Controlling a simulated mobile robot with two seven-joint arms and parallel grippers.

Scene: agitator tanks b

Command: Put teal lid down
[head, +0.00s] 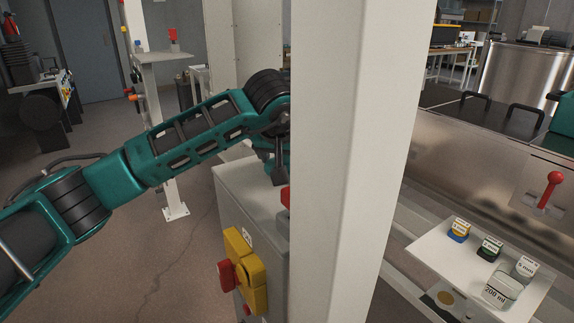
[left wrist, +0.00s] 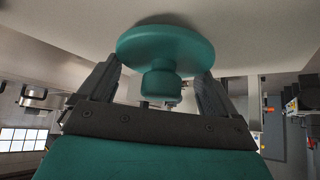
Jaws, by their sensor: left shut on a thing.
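The teal lid (left wrist: 165,48) is a round disc with a small knob, seen in the left wrist view. My left gripper (left wrist: 158,88) has a finger on each side of it and is shut on it. A broad pale surface (left wrist: 60,35) lies right beyond the disc, with a dark shadow by its edge; I cannot tell whether they touch. In the head view my left gripper (head: 279,168) hangs over a grey cabinet (head: 240,185), partly behind a white post. The post hides the lid there. My right gripper is not in view.
The white post (head: 350,160) stands in front of the cabinet and blocks much of the view. A yellow switch box (head: 246,270) with a red knob is on the cabinet's side. At right, a white shelf (head: 440,248) holds small labelled items below a steel tank with a red lever (head: 552,185).

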